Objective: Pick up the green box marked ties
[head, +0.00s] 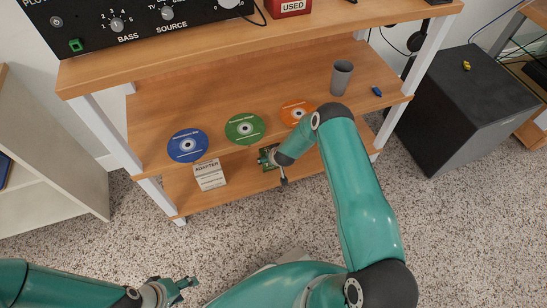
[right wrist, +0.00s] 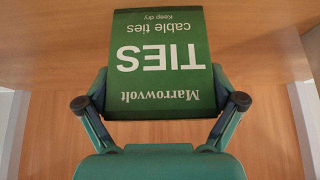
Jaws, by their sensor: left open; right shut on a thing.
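The green box marked TIES (right wrist: 160,62) fills the middle of the right wrist view, its label upside down. My right gripper (right wrist: 160,112) has a finger on each side of it and is shut on it. In the head view the box (head: 268,167) is mostly hidden by my right gripper (head: 270,158), at the front of the lowest shelf. I cannot tell whether it touches the shelf. My left gripper (head: 178,287) is open and empty at the bottom left, well away from the shelves.
A white adapter box (head: 209,174) stands left of the green box. The middle shelf (head: 230,95) above holds blue (head: 187,145), green (head: 245,128) and orange (head: 297,112) discs and a grey cup (head: 341,77). A dark cabinet (head: 465,105) stands at right. The speckled floor in front is clear.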

